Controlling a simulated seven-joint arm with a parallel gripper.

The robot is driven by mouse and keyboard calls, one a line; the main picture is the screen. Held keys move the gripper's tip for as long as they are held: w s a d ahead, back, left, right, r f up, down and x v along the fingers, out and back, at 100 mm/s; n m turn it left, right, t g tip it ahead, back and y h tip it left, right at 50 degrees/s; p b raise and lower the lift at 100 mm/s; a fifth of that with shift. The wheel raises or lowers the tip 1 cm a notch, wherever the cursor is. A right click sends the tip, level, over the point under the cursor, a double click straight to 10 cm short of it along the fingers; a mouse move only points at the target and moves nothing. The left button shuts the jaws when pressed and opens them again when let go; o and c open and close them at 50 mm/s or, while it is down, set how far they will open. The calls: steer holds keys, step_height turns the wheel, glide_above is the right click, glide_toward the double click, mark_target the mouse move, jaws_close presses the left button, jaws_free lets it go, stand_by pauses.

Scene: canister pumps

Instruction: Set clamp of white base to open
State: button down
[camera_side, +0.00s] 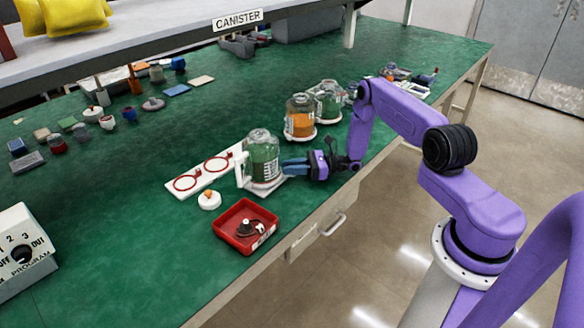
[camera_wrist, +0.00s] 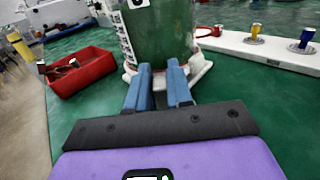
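A white base (camera_side: 270,188) stands on the green table and carries a clear canister with green contents (camera_side: 262,155). A white upright piece stands at the canister's left. In the wrist view, the white base (camera_wrist: 203,73) shows under the canister (camera_wrist: 165,35), with a light part sticking out to the right of my fingertips. I cannot tell the clamp's setting. My gripper (camera_side: 288,167) is low at the canister's right side. In the wrist view, the blue fingers of my gripper (camera_wrist: 159,70) are a little apart, with their tips at the base's near edge. Nothing is clearly held between them.
A white plate with two red rings (camera_side: 205,172) lies left of the canister. A red tray (camera_side: 225,238) with small parts is in front. A white round piece with an orange knob (camera_side: 209,201) lies between. An orange canister (camera_side: 300,118) and another green canister (camera_side: 328,101) stand behind.

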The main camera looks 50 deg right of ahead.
steer(key=shift+w+d, duration=0.3)
steer(key=shift+w, duration=0.05)
steer(key=shift+w+d+n+g+y, duration=0.4)
steer(key=shift+w+n+g+y, duration=0.1)
steer(key=shift+w+g, duration=0.15)
stand_by(0.7)
steer(key=c, duration=1.1)
jaws_free()
steer(key=v, duration=1.7)
steer(key=shift+s+d, duration=0.2)
